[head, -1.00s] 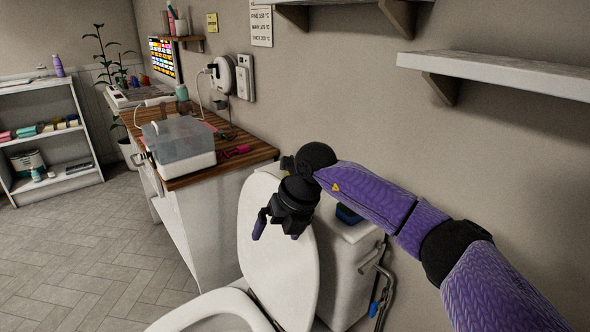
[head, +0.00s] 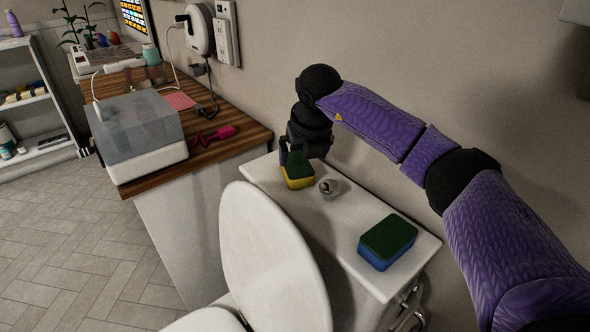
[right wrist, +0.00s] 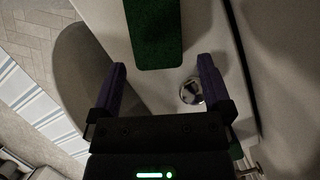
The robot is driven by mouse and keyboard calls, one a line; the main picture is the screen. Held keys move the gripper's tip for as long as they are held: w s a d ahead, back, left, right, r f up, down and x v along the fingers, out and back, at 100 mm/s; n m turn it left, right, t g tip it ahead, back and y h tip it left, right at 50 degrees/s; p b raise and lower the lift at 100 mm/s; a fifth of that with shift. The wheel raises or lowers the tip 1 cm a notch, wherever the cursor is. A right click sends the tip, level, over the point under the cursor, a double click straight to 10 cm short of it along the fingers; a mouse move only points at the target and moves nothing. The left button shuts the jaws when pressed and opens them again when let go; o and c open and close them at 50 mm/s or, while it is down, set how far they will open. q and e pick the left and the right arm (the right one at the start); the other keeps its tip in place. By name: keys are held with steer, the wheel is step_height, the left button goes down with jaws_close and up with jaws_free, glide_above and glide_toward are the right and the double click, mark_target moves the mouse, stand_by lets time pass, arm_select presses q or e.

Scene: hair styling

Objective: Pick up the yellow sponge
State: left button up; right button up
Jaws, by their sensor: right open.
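The yellow sponge (head: 299,183) has a dark green top and lies on the far left part of the white toilet tank lid (head: 340,228). My right gripper (head: 294,154) points down, open and empty, right by the sponge's far side. In the right wrist view the sponge's green top (right wrist: 154,35) lies mostly ahead of the fingertips of my right gripper (right wrist: 161,65), its near end roughly between their lines. I cannot tell whether the fingers touch it. My left gripper is out of view.
A blue sponge with a green top (head: 387,242) lies at the tank's near right. A round metal flush button (head: 329,186) sits between the sponges. The raised toilet seat lid (head: 270,262) stands in front. A wooden counter (head: 236,144) with a grey box (head: 136,130) is at left.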

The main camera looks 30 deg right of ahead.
mark_target(299, 167)
steer(key=b+x, duration=0.3)
steer(key=x, duration=0.2)
steer(key=shift+w+a+f, duration=0.15)
steer(key=shift+w+f, duration=0.05)
steer(key=shift+f, duration=0.2)
steer(key=shift+r, duration=0.2)
steer(key=c, duration=1.1)
step_height(299, 167, up, 10)
steer(key=p, duration=0.4)
steer(key=shift+f+p, duration=0.2)
steer(key=shift+p, duration=0.15)
steer(key=shift+c, duration=0.2)
steer(key=shift+r, duration=0.25)
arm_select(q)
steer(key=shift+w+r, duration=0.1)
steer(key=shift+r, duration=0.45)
